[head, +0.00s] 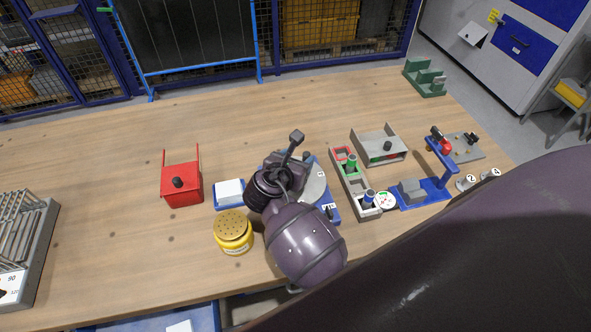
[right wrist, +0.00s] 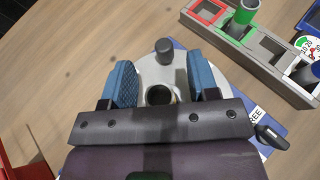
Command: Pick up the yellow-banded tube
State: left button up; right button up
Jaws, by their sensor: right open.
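I cannot make out a yellow band on any tube in either view. My right gripper (head: 292,160) is over the rotary jig's pale disc (head: 316,188). In the right wrist view the gripper (right wrist: 162,82) is open, with its blue pads apart on either side of a dark round opening (right wrist: 159,95) on the disc (right wrist: 146,72). I cannot tell whether that opening is a hole or a tube's mouth. A dark grey upright cylinder (right wrist: 164,51) stands just beyond it. My left gripper is not in view.
Right of the jig, a grey rack (head: 350,194) holds a green-banded tube (head: 350,164) and a blue-banded tube (head: 368,199); its red-rimmed slot looks empty. A yellow perforated pot (head: 233,231) and red box (head: 182,185) stand left. A blue stand (head: 426,192) is further right.

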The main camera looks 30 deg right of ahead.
jog(key=c, duration=0.9)
grip_shut()
jog(key=shift+r, duration=0.1)
